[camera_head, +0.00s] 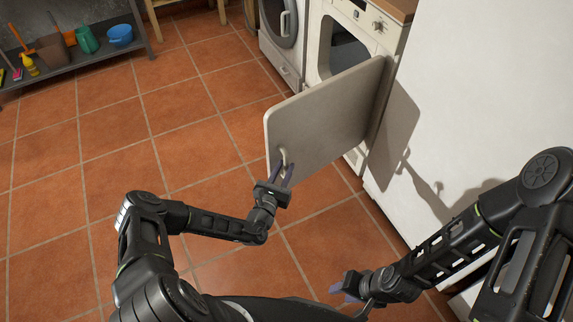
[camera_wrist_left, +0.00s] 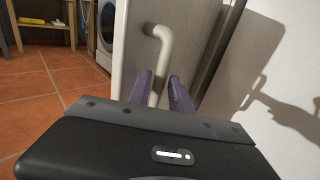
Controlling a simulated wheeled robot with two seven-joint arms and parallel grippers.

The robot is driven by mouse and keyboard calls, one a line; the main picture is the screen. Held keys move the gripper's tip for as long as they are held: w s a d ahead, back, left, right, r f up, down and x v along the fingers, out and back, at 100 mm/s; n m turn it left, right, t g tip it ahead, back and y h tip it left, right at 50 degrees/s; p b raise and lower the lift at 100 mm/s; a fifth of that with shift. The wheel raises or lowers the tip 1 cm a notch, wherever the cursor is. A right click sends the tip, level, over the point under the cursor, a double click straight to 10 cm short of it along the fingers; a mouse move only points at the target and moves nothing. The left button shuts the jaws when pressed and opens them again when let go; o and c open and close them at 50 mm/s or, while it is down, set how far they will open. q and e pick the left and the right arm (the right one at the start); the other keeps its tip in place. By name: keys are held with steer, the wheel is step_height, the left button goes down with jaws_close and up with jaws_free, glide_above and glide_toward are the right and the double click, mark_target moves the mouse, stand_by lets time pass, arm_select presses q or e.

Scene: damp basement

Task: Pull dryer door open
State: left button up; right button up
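The dryer door (camera_head: 318,118) is a light grey panel that stands swung out from the dryer (camera_head: 362,35), whose dark opening shows behind it. The door's pale handle (camera_head: 283,157) is a curved bar near its left edge. My left gripper (camera_head: 281,173) is at this handle. In the left wrist view the handle (camera_wrist_left: 160,52) runs down between the two purple fingers (camera_wrist_left: 161,90), which stand on either side of it with some space between them; whether they touch it I cannot tell. My right gripper (camera_head: 345,290) is low in front, away from the door, its fingers partly hidden.
A second machine with a round door (camera_head: 283,20) stands left of the dryer. A large white surface (camera_head: 480,80) is on the right. The tiled floor (camera_head: 110,120) is clear.

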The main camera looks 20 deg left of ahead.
arm_select(q)
steer(key=s, duration=0.6)
steer(key=shift+a+p, duration=0.25)
steer(key=shift+p, duration=0.05)
steer(key=shift+r, duration=0.1)
